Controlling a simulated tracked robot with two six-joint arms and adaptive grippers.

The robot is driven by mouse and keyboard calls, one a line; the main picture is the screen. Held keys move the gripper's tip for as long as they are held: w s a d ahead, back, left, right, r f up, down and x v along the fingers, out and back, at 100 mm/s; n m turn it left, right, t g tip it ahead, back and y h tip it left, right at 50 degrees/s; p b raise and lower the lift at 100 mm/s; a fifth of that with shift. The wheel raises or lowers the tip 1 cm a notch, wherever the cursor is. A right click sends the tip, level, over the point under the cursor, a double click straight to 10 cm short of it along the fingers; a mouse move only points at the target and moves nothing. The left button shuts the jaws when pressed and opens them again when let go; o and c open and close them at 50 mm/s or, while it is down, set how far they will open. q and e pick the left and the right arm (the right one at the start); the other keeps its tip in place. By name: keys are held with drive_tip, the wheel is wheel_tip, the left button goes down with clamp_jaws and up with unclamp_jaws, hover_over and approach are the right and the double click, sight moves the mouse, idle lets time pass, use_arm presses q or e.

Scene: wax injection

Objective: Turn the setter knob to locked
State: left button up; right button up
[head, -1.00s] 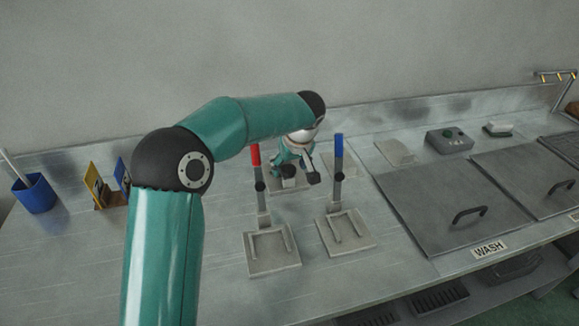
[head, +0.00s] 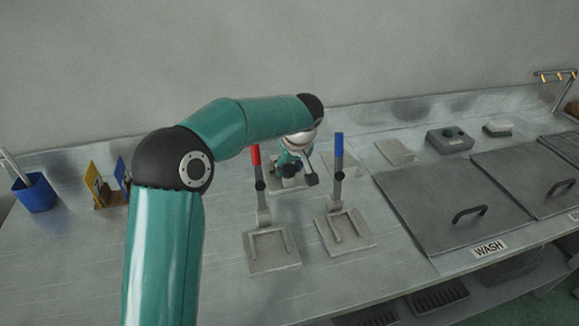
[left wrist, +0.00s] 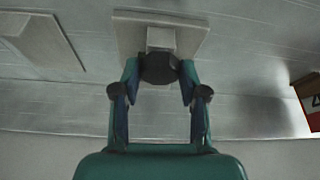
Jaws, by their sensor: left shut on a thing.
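The setter knob (left wrist: 158,68) is a dark round knob on a pale block (left wrist: 162,39), which stands on a light grey plate (left wrist: 190,22) in the left wrist view. My left gripper (left wrist: 159,84) is shut on the knob, with one finger on each side of it. In the head view my left gripper (head: 297,168) is over the plate (head: 288,189) at the back of the bench, behind the two levers. There the gripper and wrist largely hide the knob. No knob marking is readable. My right gripper is in neither view.
A red-handled lever (head: 257,170) and a blue-handled lever (head: 339,165) stand upright just in front of the gripper. A flat pale block (head: 395,151) and a grey button box (head: 450,140) lie to the right. A blue cup (head: 35,194) stands far left.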

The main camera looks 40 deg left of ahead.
use_arm(q)
drive_tip(key=shift+m+t+h+b, duration=0.35)
drive_tip(key=shift+m+b, duration=0.25)
drive_tip(key=shift+m, duration=0.6)
drive_tip(key=shift+a+r+m+t+h, duration=0.15)
drive_tip(key=shift+m+t+h, duration=0.25)
drive_tip(key=shift+m, duration=1.2)
drive_tip(key=o, duration=1.1)
drive_tip(key=shift+s, duration=0.1)
drive_tip(key=v, duration=1.1)
drive_tip(key=shift+s+r, duration=0.1)
drive_tip(key=shift+r, duration=0.25)
